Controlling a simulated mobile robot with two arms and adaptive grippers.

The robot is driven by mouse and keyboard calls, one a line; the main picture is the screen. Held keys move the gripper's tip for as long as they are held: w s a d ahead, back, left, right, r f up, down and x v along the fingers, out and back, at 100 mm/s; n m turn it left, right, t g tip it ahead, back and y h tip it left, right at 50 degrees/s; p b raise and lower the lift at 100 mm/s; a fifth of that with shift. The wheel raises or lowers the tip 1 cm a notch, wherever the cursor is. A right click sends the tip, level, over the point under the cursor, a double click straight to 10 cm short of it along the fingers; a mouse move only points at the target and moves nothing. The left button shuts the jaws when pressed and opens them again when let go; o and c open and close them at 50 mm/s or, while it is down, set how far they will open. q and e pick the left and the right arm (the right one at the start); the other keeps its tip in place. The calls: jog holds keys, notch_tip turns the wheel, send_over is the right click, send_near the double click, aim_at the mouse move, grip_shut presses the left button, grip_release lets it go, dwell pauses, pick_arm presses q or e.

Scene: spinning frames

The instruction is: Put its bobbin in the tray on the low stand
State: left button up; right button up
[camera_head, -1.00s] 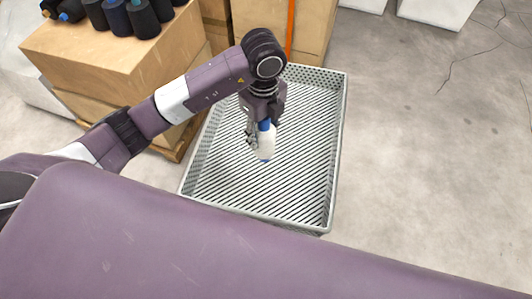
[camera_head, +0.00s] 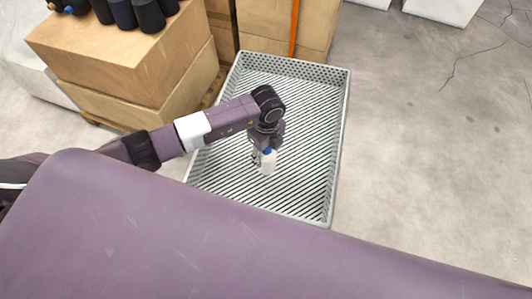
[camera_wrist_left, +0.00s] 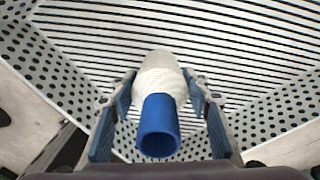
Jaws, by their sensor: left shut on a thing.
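The bobbin is a blue tube wound with white yarn. In the head view the bobbin (camera_head: 267,161) is inside the walls of the tray, low over its slatted floor; whether it touches the floor I cannot tell. The tray (camera_head: 338,150) is grey with perforated walls and a slatted floor. My left gripper (camera_head: 262,153) is shut on the bobbin. In the left wrist view the bobbin (camera_wrist_left: 160,82) lies between the two fingers (camera_wrist_left: 162,100), blue end toward the camera. The stand under the tray is hidden. My right gripper is not in view.
Cardboard boxes (camera_head: 125,60) with dark bobbins (camera_head: 148,16) on top stand left of the tray. More boxes (camera_head: 285,25) with an orange strap stand behind it. White blocks (camera_head: 440,12) are at the back right. The floor (camera_head: 430,170) to the right is clear.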

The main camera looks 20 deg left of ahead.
pick_arm(q)
jog(key=shift+f, duration=0.15)
jog(key=o, duration=1.4)
notch_tip(320, 180, up, 12)
jog(key=shift+r+b, duration=0.2)
jog(key=shift+b, duration=0.45)
